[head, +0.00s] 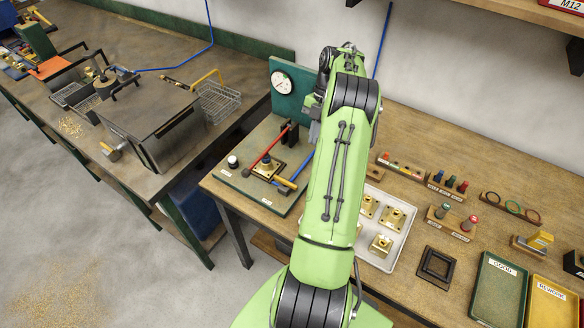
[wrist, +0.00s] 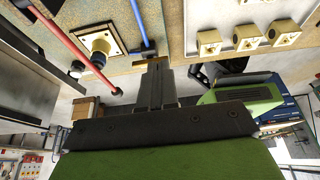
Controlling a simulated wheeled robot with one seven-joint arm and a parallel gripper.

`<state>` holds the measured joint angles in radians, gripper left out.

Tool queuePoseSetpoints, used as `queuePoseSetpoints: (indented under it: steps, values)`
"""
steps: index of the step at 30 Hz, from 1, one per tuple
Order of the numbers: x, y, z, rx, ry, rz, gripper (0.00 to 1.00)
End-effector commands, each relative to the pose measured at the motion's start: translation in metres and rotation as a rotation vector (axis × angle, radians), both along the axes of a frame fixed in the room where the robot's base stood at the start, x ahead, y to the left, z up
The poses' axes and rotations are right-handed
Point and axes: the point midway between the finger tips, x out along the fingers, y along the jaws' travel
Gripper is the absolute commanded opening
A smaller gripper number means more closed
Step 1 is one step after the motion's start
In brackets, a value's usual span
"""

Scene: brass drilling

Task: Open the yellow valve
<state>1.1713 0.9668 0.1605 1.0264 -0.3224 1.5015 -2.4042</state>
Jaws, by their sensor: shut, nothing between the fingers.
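A short yellow handle (head: 286,183) shows in the head view on the green test board (head: 236,181), next to a blue bar (head: 301,168). I take it for the yellow valve's handle; it lies across the board's front right. A brass block with a dark-blue top (head: 265,162) sits left of it, by a red bar (head: 264,150). My gripper (head: 314,132) is partly hidden by my arm, above the board's back right. In the wrist view its fingers (wrist: 157,66) are together and empty, close to the blue bar (wrist: 139,22) in the picture.
A pressure gauge (head: 282,83) on a green panel stands behind the board. A black post (head: 290,133) is near my gripper. A white tray (head: 404,222) with brass blocks lies right of my arm. A metal tank (head: 148,118) stands on the left bench.

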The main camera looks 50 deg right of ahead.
Motion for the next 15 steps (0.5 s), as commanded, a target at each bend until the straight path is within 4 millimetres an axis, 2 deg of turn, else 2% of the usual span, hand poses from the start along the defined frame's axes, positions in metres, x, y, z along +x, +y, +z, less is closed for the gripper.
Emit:
queuePoseSetpoints:
  steps: [8,11,15]
  values:
    - [0.001,0.003,-0.005,0.001,0.001,-0.001,0.00]
    - [0.000,0.009,-0.019,0.002,0.003,0.000,0.00]
    - [-0.001,0.020,-0.047,0.003,0.005,-0.001,0.00]
